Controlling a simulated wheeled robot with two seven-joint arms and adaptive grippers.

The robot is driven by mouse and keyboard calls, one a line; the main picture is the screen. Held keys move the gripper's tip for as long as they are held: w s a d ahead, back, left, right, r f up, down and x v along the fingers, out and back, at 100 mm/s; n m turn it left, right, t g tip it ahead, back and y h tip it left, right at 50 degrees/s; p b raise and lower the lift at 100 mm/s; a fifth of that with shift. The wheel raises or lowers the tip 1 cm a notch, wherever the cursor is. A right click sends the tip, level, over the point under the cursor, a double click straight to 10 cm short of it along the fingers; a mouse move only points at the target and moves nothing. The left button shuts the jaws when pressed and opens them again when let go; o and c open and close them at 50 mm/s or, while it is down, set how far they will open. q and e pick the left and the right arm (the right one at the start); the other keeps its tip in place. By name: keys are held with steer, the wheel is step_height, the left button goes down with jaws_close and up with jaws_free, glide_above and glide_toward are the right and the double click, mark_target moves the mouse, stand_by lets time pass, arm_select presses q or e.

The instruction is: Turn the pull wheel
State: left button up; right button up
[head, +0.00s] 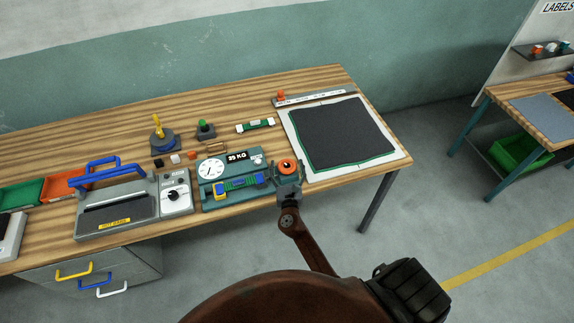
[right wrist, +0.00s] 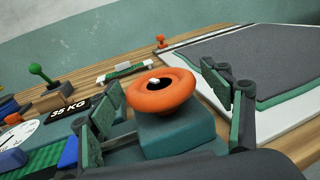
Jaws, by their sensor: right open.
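The pull wheel (head: 287,165) is an orange ring with a dark centre on a teal block at the right end of a teal tester. In the right wrist view the wheel (right wrist: 160,102) lies between the two fingers, with a small white piece at its middle. My right gripper (head: 288,182) is open at the wheel; its fingers (right wrist: 157,97) stand on either side, with gaps visible. Whether either finger touches the rim is unclear. The tester (head: 252,157) has a round white dial (head: 212,168) and a 35 KG label (head: 237,156). My left gripper is not in view.
A dark netting sheet on a white board (head: 405,157) lies right of the tester. A grey machine with blue handles (head: 147,218) stands left. Behind are a green-knobbed piece (head: 206,130), a yellow-handled piece (head: 158,134) and small blocks. The bench's right edge is close.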

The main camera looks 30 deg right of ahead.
steer(key=shift+w+d, duration=0.1)
steer(key=shift+w, duration=0.1)
steer(key=c, duration=1.1)
steer(key=shift+h, duration=0.3)
steer(key=shift+c, duration=0.3)
